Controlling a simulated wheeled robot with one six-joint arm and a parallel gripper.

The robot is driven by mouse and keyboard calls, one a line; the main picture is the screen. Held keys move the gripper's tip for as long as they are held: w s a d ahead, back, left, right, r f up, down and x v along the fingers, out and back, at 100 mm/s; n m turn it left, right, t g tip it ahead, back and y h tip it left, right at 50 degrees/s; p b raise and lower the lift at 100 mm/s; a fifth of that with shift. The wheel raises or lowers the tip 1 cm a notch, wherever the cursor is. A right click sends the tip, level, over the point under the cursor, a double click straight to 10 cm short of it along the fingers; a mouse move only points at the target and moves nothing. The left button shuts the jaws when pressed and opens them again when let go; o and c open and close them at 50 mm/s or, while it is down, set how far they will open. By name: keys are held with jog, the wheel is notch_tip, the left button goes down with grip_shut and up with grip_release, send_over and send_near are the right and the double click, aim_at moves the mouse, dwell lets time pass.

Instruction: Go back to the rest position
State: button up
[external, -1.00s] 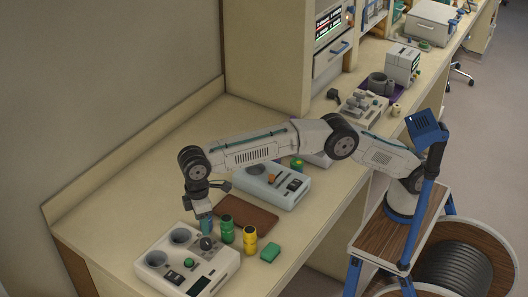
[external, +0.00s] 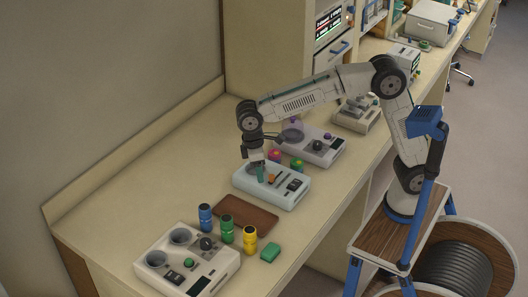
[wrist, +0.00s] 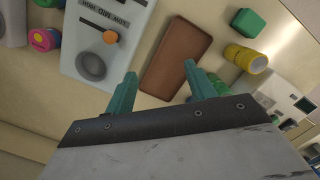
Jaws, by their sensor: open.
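My gripper (external: 258,173) hangs above the left part of the light-blue device (external: 292,199), with its arm raised and bent. In the wrist view, its two teal fingers (wrist: 160,74) are apart with nothing between them. The brown tray (wrist: 172,70) and the light-blue device (wrist: 125,62) lie below and beyond the fingers. On the bench, a blue vial (external: 205,217), a green vial (external: 227,230) and a yellow vial (external: 249,241) stand in a row, clear of the gripper.
A white two-well device (external: 222,266) is at the near left, and a green block (external: 270,253) lies by the yellow vial. A pink-topped jar (external: 274,155) and a green jar (external: 297,165) stand behind the light-blue device.

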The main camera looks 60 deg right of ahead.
jog(key=s+d+m+t, duration=0.1)
jog(key=s+d+m, duration=0.1)
jog(key=s+d, duration=0.6)
jog(key=s+d+m+t, duration=0.1)
jog(key=s+d+m, duration=0.2)
jog(key=s+d, duration=0.5)
jog(key=s+d+m, duration=0.3)
jog(key=s+d, duration=0.4)
jog(key=d, duration=1.4)
jog(key=shift+s+t+y, duration=0.4)
